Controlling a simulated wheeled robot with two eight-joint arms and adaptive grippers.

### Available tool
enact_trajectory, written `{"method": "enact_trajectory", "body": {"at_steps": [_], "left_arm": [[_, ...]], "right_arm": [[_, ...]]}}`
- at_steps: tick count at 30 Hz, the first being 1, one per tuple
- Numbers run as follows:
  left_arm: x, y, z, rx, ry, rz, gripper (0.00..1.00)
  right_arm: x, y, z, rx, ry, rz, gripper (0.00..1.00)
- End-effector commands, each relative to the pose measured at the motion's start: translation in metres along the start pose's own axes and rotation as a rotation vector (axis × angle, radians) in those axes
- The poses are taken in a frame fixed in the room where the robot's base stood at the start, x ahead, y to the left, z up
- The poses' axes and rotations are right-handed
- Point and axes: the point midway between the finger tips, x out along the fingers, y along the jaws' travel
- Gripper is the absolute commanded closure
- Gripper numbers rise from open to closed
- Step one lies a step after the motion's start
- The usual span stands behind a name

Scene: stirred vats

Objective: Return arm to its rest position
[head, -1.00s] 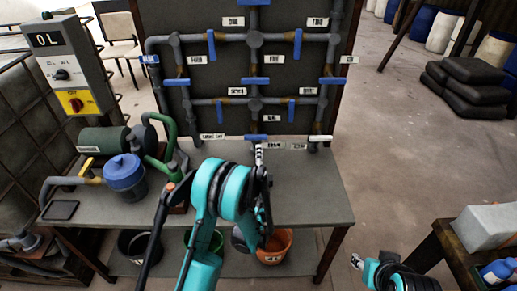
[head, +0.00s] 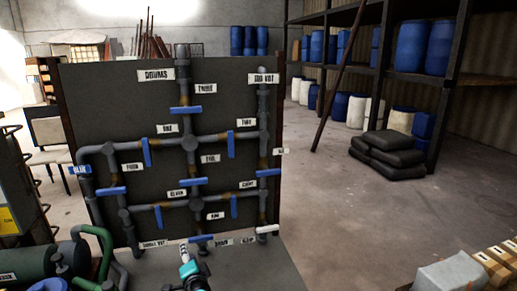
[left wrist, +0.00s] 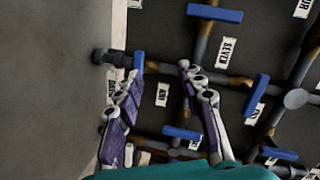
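My left gripper (head: 184,250) shows at the bottom of the head view, in front of the lower edge of the dark pipe panel (head: 225,80). In the left wrist view its two fingers (left wrist: 160,72) stand well apart, with no object held between them. Panel and pipes show behind the fingers. A blue valve handle (left wrist: 138,62) appears close to the left fingertip; I cannot tell whether they touch. My right gripper is not in view.
Grey pipes (head: 160,206) with several blue-handled valves and white labels cover the panel. A bench top (head: 265,270) lies below it. A light block (head: 450,272) and boxes (head: 495,262) are at lower right.

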Motion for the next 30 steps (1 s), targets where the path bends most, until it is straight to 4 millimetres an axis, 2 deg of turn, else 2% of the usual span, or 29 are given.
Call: {"method": "enact_trajectory", "body": {"at_steps": [1, 4, 10, 14, 21, 25, 30], "left_arm": [[-0.013, -0.011, 0.008, -0.057, -0.028, 0.032, 0.61], [-0.04, -0.025, 0.023, -0.18, -0.085, 0.106, 0.61], [-0.106, -0.031, 0.053, -0.416, -0.198, 0.268, 0.61], [-0.158, -0.021, 0.069, -0.563, -0.265, 0.385, 0.61], [-0.253, 0.013, 0.086, -0.803, -0.366, 0.607, 0.61], [-0.288, 0.029, 0.088, -0.886, -0.398, 0.694, 0.61], [-0.307, 0.038, 0.088, -0.933, -0.414, 0.746, 0.61]], "right_arm": [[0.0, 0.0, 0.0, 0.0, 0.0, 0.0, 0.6], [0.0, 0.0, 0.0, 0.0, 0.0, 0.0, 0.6], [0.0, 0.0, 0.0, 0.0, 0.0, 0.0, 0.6], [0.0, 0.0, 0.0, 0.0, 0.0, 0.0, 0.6], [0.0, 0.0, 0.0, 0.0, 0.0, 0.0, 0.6], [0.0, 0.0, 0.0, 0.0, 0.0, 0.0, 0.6], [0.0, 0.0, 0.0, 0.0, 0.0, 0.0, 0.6]]}}
